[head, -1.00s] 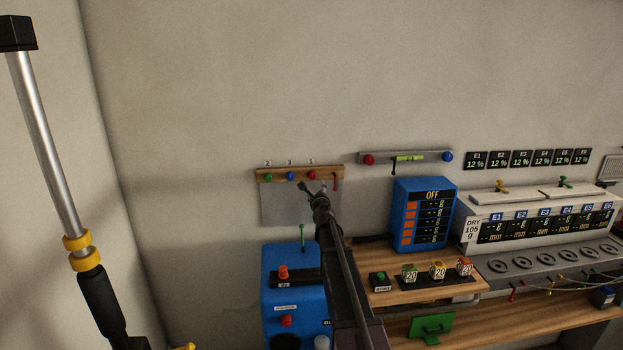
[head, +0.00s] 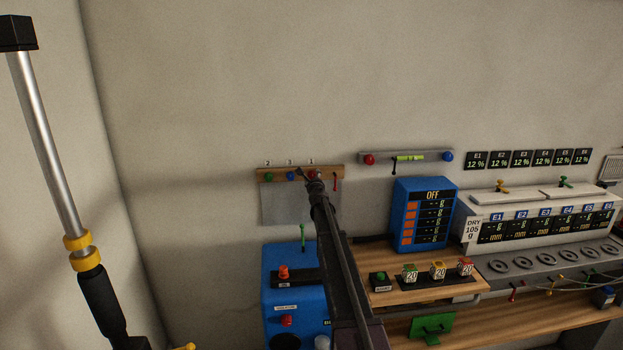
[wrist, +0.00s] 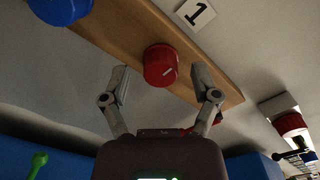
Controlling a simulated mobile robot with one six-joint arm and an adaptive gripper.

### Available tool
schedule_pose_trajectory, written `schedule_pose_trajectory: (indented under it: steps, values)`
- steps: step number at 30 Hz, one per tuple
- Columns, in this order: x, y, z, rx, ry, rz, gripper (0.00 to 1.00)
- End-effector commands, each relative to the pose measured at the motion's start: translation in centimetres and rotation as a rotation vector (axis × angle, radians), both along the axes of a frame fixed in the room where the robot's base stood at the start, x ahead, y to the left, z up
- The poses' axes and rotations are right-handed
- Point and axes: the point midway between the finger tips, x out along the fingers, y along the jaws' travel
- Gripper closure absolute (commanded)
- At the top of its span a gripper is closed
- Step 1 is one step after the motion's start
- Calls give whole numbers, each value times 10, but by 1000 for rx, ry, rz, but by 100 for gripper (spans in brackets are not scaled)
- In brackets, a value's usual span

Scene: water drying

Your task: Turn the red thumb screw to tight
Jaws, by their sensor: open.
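A ribbed red knob, the red thumb screw (wrist: 160,66), with a short white line on its face, is on a wooden board (wrist: 125,20) beside a tag marked 1. In the head view the red thumb screw (head: 312,174) is partly hidden by my gripper (head: 311,181). In the wrist view my gripper (wrist: 160,82) is open, its fingers to the left and right of the screw with gaps on both sides. I see no finger touching it.
The board also carries a blue knob (head: 290,176) and a green knob (head: 269,177). A small red hook (head: 336,181) hangs at its right end. A separate rail (head: 425,154) holds another red knob (head: 368,160). A blue machine (head: 283,260) stands below.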

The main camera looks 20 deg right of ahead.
Motion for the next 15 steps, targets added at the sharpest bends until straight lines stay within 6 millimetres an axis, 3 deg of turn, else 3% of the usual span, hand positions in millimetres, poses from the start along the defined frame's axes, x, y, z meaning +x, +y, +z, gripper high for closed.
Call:
schedule_pose_trajectory:
  steps: [13,14,15]
  values:
    - [7,-2,0,0,0,0,21]
    - [7,-2,0,0,0,0,24]
    - [7,-2,0,0,0,0,36]
